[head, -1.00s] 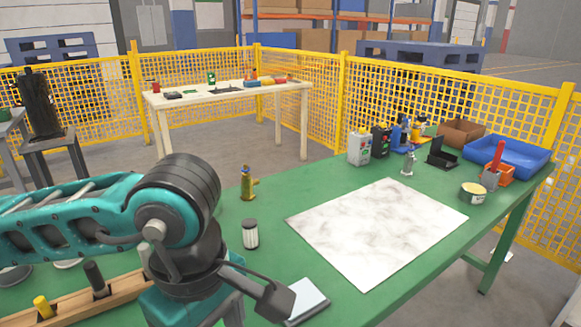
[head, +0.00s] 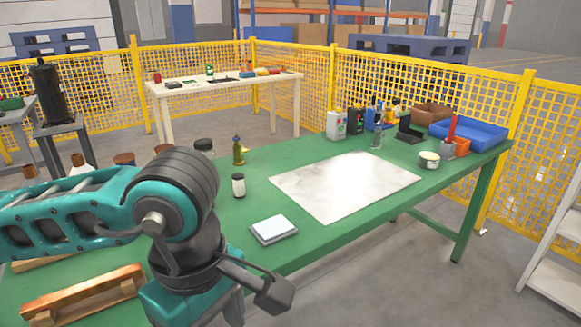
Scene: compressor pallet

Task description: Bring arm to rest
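My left arm reaches in from the left over the green workbench (head: 318,238). Its wrist and the top of the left gripper (head: 190,305) show at the bottom of the head view. The fingertips are not clearly visible, so I cannot tell whether the gripper is open or shut, or whether it holds anything. My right arm and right gripper are not in view.
A white marbled sheet (head: 345,186), a grey-white pad (head: 273,229), a white jar (head: 238,186) and a brass fitting (head: 238,151) lie near my arm. A wooden rack (head: 85,296) is at lower left. A blue tray (head: 468,133) is at far right. Yellow fencing (head: 420,100) stands behind.

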